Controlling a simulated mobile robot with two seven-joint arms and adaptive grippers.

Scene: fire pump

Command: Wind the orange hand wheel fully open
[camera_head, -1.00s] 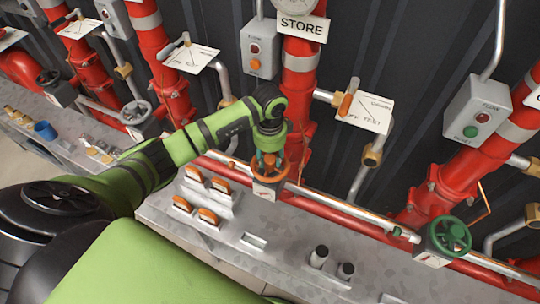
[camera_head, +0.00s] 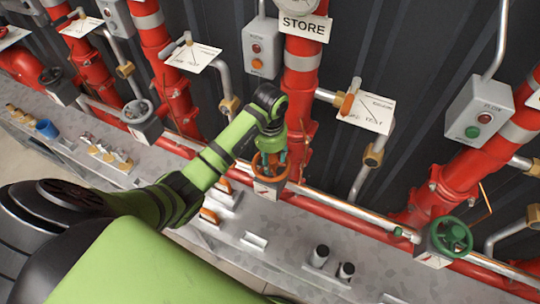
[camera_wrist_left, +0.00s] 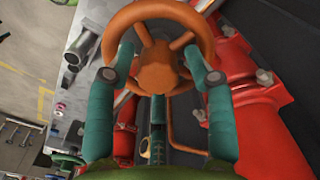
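The orange hand wheel (camera_head: 268,178) sits on a grey box with a white-and-red label, below the STORE sign, on the central red pipe. My left gripper (camera_head: 271,160) is at this wheel, reaching down from above. In the left wrist view the orange wheel (camera_wrist_left: 159,66) fills the top middle. The two teal fingers of the left gripper (camera_wrist_left: 158,48) stand apart, with the hub and spokes between their tips. Gaps show between the tips and the hub; I cannot tell whether a finger touches a spoke or the rim. My right gripper is out of view.
A green hand wheel (camera_head: 450,236) is at the right and a grey one (camera_head: 137,111) at the left. The STORE sign (camera_head: 305,26) hangs above. A grey ledge (camera_head: 285,235) runs in front with two dark-topped cylinders and orange-topped parts. Red pipes and brass fittings line the wall.

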